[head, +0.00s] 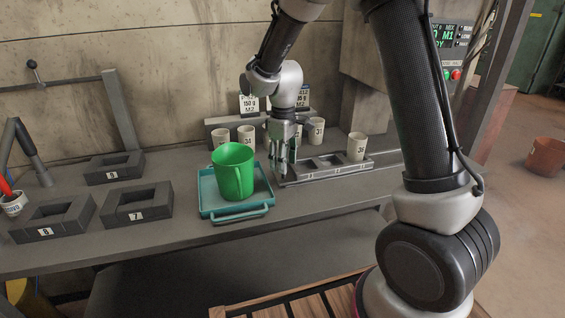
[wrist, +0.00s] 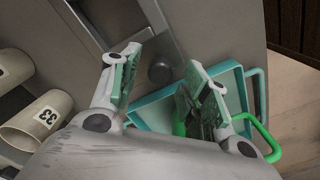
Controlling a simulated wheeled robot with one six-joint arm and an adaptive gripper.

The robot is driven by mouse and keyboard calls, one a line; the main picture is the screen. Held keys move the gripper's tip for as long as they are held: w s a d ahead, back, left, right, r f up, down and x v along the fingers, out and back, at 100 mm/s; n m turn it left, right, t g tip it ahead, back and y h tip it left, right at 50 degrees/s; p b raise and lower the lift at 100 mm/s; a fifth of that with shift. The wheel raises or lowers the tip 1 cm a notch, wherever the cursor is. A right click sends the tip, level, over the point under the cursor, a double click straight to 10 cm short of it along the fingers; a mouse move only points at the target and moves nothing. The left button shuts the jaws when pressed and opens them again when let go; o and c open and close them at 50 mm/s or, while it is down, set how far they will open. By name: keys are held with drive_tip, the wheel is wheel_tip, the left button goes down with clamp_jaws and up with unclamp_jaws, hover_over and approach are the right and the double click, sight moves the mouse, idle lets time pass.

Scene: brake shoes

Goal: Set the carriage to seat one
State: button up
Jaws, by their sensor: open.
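A long grey slotted fixture (head: 322,172), which looks like the carriage on its track, lies on the bench with small number labels on its front edge. A white numbered cup (head: 357,147) stands at its right end. My gripper (head: 283,163) points down over the fixture's left end, just right of the teal tray. In the wrist view my gripper (wrist: 165,95) is open, with a dark round knob (wrist: 160,73) showing between and beyond the fingers. I cannot tell whether the fingers touch it. Which seat the carriage is at is too small to read.
A green jug (head: 232,172) stands on the teal tray (head: 208,200) close to my gripper's left. Several numbered cups (head: 316,130) stand behind the fixture. Grey blocks numbered 7 (head: 137,216) and others sit at the left. A display panel (head: 450,45) is at the back right.

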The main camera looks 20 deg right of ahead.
sight(327, 154)
drive_tip(key=shift+f, duration=0.5)
clamp_jaws()
drive_tip(key=d, duration=1.4)
drive_tip(key=shift+d, duration=0.1)
unclamp_jaws()
wheel_tip(327, 154, up, 12)
